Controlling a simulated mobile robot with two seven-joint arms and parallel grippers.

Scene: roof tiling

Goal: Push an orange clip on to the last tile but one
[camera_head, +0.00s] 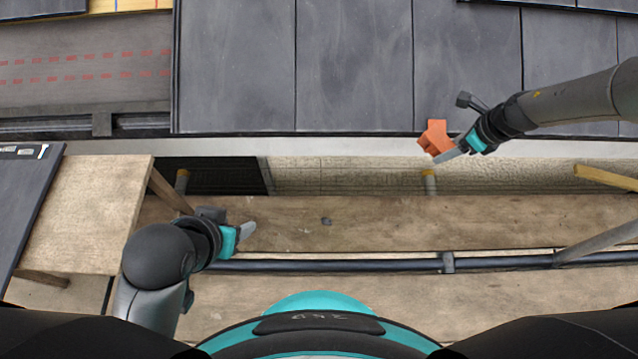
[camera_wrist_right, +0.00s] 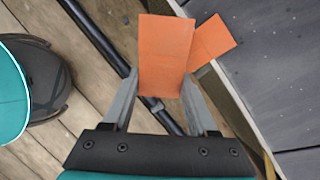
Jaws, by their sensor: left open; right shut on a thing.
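My right gripper (camera_head: 450,150) is shut on an orange clip (camera_head: 434,136) near the lower edge of the dark grey tiles. The clip also shows in the right wrist view (camera_wrist_right: 165,58), between the two fingers (camera_wrist_right: 160,98). In the head view the clip overlaps the tiles' lower edge; I cannot tell whether it touches. Several tiles lie side by side, among them one at the left end (camera_head: 235,70) and one beside it (camera_head: 353,70). My left gripper (camera_head: 245,232) is open and empty over the wooden planks, below the roof edge.
A wooden board (camera_head: 85,205) with a dark tile (camera_head: 28,215) on it stands at the left. Bare underlay (camera_head: 80,75) with red print lies left of the tiles. A dark rail (camera_head: 350,265) runs along the planks (camera_head: 380,215).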

